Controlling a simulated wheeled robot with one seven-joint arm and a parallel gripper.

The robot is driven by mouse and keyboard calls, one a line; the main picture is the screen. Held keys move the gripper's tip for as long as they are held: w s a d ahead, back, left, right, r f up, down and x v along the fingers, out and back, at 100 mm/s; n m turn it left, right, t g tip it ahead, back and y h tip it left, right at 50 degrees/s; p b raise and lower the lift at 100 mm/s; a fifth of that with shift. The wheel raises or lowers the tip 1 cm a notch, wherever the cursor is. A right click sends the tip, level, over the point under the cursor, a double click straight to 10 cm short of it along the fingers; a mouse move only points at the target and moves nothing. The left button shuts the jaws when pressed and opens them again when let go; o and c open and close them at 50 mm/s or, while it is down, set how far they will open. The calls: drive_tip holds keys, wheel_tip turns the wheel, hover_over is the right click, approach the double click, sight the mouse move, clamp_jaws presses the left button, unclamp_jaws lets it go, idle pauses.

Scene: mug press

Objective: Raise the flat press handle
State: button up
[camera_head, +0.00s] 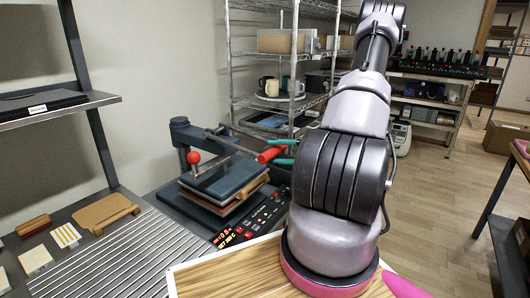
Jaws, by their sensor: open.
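The flat press (222,181) stands on the dark bench left of centre, with a dark blue-grey top plate over a layered base. Its handle is a thin bar running from the rear post toward the right and ending in a red grip (267,156). A round red knob (194,157) stands at the press's left side. My gripper (273,151) shows only as two teal fingers, open and apart, at the red grip. One finger appears above the grip and one below it; whether they touch it I cannot tell. My arm hides the rest of the gripper.
A control panel (240,232) with lit red digits sits in front of the press. A wire rack (233,62) with mugs (271,88) stands behind. A ribbed metal surface (105,262) and small wooden pieces lie left. A wooden board (225,277) is in front.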

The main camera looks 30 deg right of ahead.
drive_tip(key=shift+x, duration=1.95)
clamp_jaws()
